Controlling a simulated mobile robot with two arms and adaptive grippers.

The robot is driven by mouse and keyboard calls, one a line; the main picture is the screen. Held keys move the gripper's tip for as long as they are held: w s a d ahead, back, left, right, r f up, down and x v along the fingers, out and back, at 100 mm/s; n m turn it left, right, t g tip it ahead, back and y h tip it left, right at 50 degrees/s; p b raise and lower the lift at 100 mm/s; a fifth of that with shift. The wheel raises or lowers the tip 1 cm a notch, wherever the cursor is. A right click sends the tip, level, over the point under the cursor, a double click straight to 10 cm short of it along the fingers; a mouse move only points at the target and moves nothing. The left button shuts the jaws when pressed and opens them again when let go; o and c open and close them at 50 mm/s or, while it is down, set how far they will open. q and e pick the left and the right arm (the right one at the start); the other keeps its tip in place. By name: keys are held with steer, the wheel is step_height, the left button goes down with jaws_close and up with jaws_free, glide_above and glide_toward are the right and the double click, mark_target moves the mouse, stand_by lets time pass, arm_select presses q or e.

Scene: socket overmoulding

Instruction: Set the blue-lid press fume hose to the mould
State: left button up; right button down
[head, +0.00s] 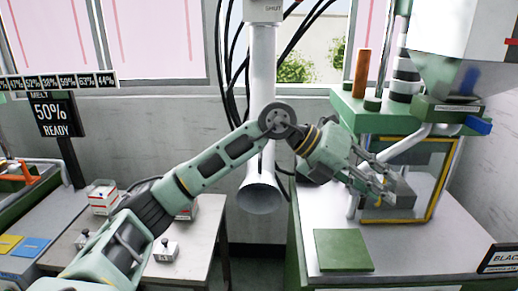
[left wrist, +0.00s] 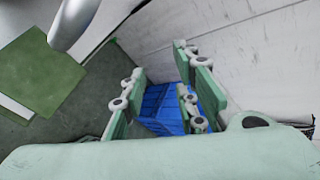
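The fume hose (head: 262,85) is a pale grey pipe hanging in the middle of the head view, with a flared mouth (head: 259,196) at its lower end. The press (head: 365,112) at the right has a green top and a blue piece (head: 478,125) beside its hopper. A grey block that looks like the mould (head: 402,190) sits in its yellow frame, partly hidden by my gripper. My left gripper (head: 384,190) is in front of that frame. In the left wrist view its fingers (left wrist: 160,95) are apart, with nothing held between them. My right gripper is out of view.
A green plate (head: 343,250) lies on the press table's front. A side table (head: 195,235) with small boxes stands at the left. Black cables hang around the hose. A blue ribbed object (left wrist: 160,108) shows beyond my fingers in the left wrist view.

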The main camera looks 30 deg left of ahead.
arm_select(q)
steer(key=s+a+r+n+y, duration=0.15)
steer(key=a+y, duration=0.25)
steer(key=a, duration=0.6)
steer(key=a+r+n+y, duration=0.3)
steer(key=a, duration=0.6)
steer(key=a+r+n+y, duration=0.2)
steer(key=a+y, duration=0.2)
steer(key=a, duration=0.6)
steer(key=p+x, duration=0.1)
steer(key=x, duration=0.6)
steer(key=shift+w+d, duration=0.1)
steer(key=shift+w, duration=0.05)
jaws_close()
